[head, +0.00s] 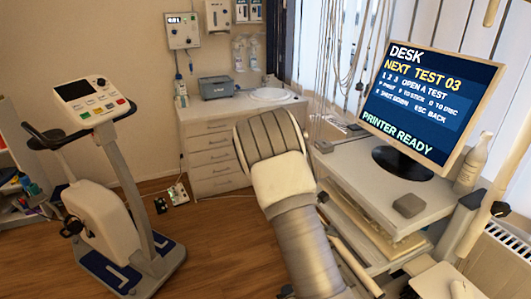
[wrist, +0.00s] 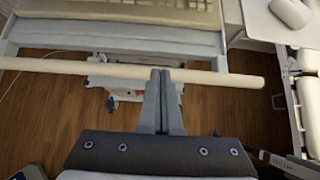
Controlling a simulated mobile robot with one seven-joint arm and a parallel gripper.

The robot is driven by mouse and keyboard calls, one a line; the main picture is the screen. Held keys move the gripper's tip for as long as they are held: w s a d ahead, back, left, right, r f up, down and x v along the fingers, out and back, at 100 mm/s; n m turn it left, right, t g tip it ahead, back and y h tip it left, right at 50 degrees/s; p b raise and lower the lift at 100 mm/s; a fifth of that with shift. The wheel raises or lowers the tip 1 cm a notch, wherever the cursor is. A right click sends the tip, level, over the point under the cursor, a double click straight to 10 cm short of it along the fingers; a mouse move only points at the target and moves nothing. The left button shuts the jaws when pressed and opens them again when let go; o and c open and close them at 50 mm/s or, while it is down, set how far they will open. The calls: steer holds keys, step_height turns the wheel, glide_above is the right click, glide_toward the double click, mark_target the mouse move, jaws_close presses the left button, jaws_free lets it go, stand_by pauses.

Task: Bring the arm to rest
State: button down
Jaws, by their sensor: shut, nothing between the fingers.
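My gripper (wrist: 161,74) shows in the wrist view with its two grey fingers together and nothing between them. The fingers point away over a cream rod (wrist: 60,67) that runs across the picture. I cannot tell whether they touch it. Beyond the rod are a grey shelf edge (wrist: 110,38) and a keyboard (wrist: 125,10). In the head view my arm rises from the bottom middle and is bent at a large ribbed joint. My fingers do not show there.
A desk (head: 365,170) with a monitor (head: 430,95) stands right of my arm. A white mouse (wrist: 290,12) lies at the wrist view's top right. An exercise bike (head: 105,200) stands left. A drawer cabinet (head: 215,150) is behind. Wooden floor (head: 215,245) is open between bike and arm.

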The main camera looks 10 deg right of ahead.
steer(key=s+a+r+m+t+y+b, duration=0.1)
steer(key=s+a+r+m+y, duration=0.1)
steer(key=s+a+r+m, duration=0.4)
steer(key=s+a+r+m+y+b, duration=0.2)
steer(key=s+r+m, duration=0.25)
steer(key=r, duration=0.35)
steer(key=s+a+r+m+t+y+b, duration=0.1)
steer(key=s+a+r+m+y, duration=0.1)
steer(key=s+a+r+m, duration=0.4)
steer(key=s+a+r+m+t+y+b, duration=0.2)
steer(key=s+a, duration=0.4)
steer(key=s, duration=0.3)
steer(key=shift+s+r+m+y, duration=0.15)
steer(key=shift+r+m+y, duration=0.45)
steer(key=shift+m, duration=0.25)
